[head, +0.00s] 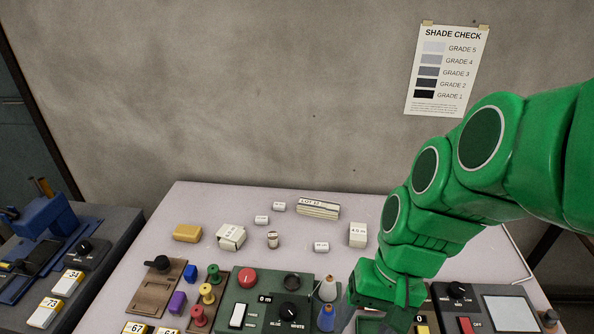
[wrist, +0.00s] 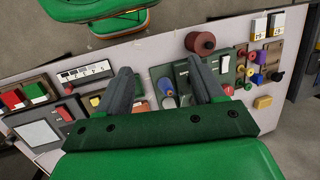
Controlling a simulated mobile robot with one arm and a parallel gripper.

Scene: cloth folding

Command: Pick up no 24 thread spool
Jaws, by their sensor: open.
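No number 24 can be read on any spool. A brown spool (wrist: 200,43) lies at the top of the wrist view. A blue cone (wrist: 165,87) shows between my fingers in the wrist view; a white cone (head: 328,288) and a blue one stand left of my gripper in the head view. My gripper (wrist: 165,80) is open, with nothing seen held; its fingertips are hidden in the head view.
The green control panel (head: 262,290) with knobs and a red button lies beside my gripper. Boxes, labels and a striped bundle (head: 318,208) are scattered across the pale table (head: 190,200). A grey panel (head: 510,312) is at right. The table's back strip is mostly clear.

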